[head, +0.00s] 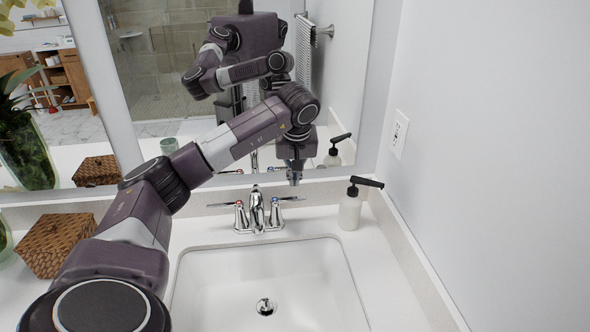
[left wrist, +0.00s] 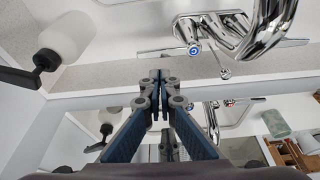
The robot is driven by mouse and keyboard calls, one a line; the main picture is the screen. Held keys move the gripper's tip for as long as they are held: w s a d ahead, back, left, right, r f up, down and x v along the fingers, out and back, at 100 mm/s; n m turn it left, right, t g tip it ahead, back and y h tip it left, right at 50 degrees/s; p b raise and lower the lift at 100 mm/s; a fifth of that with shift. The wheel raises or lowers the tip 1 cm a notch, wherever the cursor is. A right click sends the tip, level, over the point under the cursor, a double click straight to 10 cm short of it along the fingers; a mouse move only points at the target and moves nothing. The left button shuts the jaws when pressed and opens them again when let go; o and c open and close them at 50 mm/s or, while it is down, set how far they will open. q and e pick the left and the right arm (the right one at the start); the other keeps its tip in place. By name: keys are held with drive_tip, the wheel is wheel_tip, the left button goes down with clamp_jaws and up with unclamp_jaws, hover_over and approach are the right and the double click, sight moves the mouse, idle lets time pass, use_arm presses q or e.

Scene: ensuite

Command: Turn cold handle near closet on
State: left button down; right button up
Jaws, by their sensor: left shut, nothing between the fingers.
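The chrome faucet (head: 258,212) stands behind the sink with a lever handle on each side. The right lever (head: 290,199) is the cold handle; its blue-marked hub (left wrist: 193,50) shows in the left wrist view, with the lever reaching left from it. The left lever (head: 222,204) has a red mark. My left gripper (head: 295,181) points down just above and behind the cold lever's outer end. In the left wrist view its fingertips (left wrist: 158,76) are together and empty, close to that lever; I cannot tell whether they touch it. My right gripper is out of view.
A soap dispenser (head: 350,208) with a black pump stands right of the faucet, near the wall. The mirror (head: 345,90) rises close behind. A woven box (head: 55,243) sits on the left counter. The sink basin (head: 265,270) is empty.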

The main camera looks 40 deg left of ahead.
use_arm(q)
drive_tip(key=p+x, duration=0.1)
drive_tip(key=x, duration=0.4)
drive_tip(key=shift+w+a+f, duration=0.15)
drive_tip(key=shift+f, duration=0.2)
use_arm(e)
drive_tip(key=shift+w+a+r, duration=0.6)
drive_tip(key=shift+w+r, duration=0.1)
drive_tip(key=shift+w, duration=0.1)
